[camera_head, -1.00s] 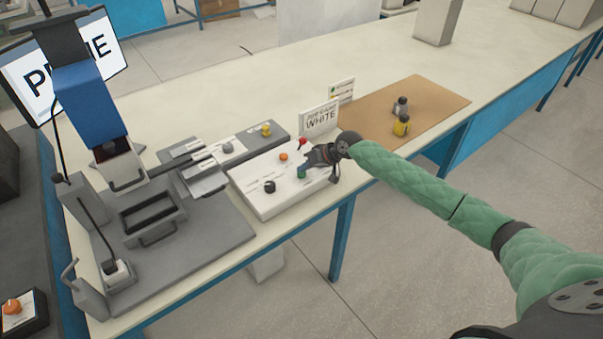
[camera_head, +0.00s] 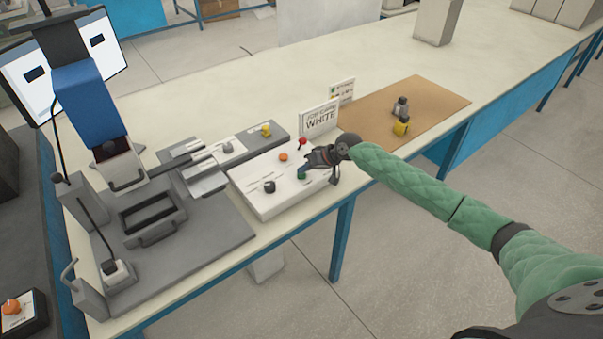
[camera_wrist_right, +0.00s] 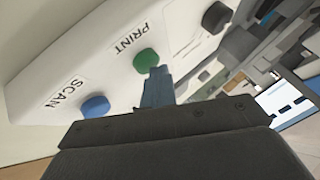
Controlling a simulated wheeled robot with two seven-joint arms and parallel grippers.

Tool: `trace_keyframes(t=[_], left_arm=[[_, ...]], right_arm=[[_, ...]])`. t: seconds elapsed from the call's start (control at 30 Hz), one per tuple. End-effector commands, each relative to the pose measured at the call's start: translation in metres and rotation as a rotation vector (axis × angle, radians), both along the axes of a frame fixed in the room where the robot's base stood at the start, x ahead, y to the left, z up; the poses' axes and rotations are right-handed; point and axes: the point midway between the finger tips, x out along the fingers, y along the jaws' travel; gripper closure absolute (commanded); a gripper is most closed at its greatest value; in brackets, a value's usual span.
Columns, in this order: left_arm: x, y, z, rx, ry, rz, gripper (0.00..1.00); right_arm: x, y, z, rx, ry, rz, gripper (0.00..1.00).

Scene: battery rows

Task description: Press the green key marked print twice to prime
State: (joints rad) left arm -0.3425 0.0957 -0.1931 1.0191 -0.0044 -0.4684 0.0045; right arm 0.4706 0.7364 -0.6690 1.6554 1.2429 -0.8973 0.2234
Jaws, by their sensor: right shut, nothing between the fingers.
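The green key (camera_head: 302,175) sits on the sloped white control panel (camera_head: 262,204). In the right wrist view the green key (camera_wrist_right: 147,60) is round, beside the word PRINT. My right gripper (camera_head: 307,166) is shut and empty, its tips at the green key. In the wrist view the fingertips (camera_wrist_right: 157,82) overlap the key's lower edge; I cannot tell whether they touch it. The screen (camera_head: 95,60) at the upper left shows two dark blocks on white. My left gripper is not in view.
A blue key (camera_wrist_right: 96,107) marked SCAN is beside the green one. A black knob (camera_head: 269,186), an orange button (camera_head: 283,156) and a red knob (camera_head: 302,142) are also on the panel. The grey machine (camera_head: 190,250) is left.

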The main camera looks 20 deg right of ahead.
Motion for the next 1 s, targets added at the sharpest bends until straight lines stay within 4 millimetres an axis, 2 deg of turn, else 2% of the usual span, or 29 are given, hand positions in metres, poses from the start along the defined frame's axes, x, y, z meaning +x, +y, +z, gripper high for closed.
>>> trace_keyframes(t=[0.37,0.57,0.73,1.0], left_arm=[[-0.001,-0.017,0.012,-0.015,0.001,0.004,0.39],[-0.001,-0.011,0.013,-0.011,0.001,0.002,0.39],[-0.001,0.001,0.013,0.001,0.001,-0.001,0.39],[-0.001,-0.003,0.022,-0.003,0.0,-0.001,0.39]], right_arm=[[0.0,0.0,0.016,0.0,0.001,0.001,1.0],[0.0,0.0,0.018,0.0,0.001,0.001,1.0],[0.0,0.0,0.018,0.0,0.001,0.001,1.0],[0.0,0.0,0.03,0.0,0.0,0.0,1.0]])
